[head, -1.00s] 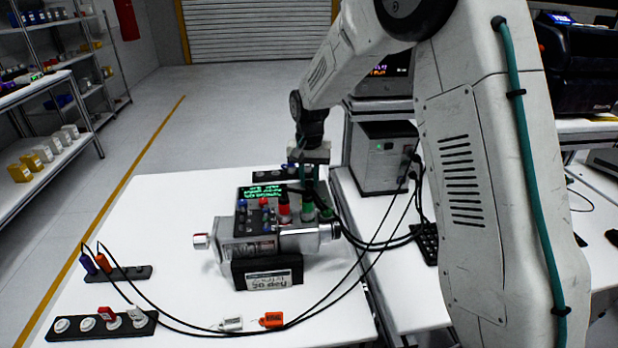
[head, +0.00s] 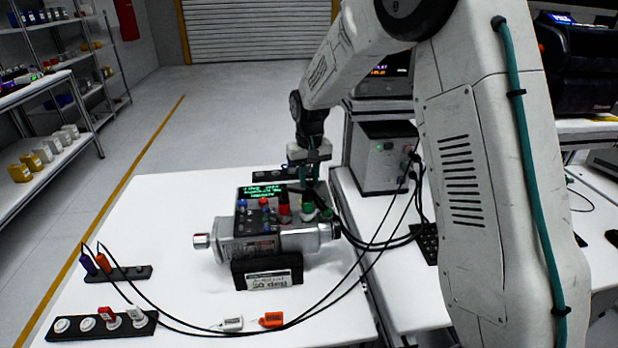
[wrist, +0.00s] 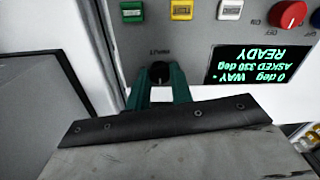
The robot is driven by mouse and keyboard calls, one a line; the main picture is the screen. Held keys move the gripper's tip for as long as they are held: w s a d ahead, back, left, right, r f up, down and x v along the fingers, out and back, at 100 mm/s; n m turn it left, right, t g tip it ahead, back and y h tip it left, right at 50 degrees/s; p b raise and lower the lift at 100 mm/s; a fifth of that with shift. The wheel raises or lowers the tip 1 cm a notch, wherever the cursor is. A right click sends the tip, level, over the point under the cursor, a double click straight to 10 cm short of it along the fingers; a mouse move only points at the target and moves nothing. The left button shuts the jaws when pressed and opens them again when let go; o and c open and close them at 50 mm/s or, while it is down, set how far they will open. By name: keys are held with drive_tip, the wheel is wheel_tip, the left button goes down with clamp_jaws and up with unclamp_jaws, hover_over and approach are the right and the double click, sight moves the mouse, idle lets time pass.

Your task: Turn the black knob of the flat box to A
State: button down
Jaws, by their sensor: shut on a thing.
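In the wrist view, the black knob (wrist: 160,72) sits on a pale grey panel (wrist: 182,40) between the teal fingertips of my gripper (wrist: 160,86). The gripper is shut on the knob. The fingers hide its sides, and I cannot read which letter it points to. A dark display (wrist: 262,64) right of the knob shows green text, upside down: 0 deg, asked 330 deg, ready. In the head view, my gripper (head: 308,176) reaches down behind the silver device (head: 285,236). The black knob cannot be made out there.
White, yellow and green buttons and a red knob (wrist: 288,14) line the panel above. In the head view, red and green plugs (head: 284,208) stand close to the gripper. Black cables (head: 385,242) run right.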

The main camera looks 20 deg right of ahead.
sight(309, 181)
drive_tip(key=shift+r, duration=0.1)
drive_tip(key=c, duration=1.2)
unclamp_jaws()
drive_tip(key=shift+c, duration=0.2)
wheel_tip(309, 181, up, 8)
drive_tip(key=shift+f, duration=0.1)
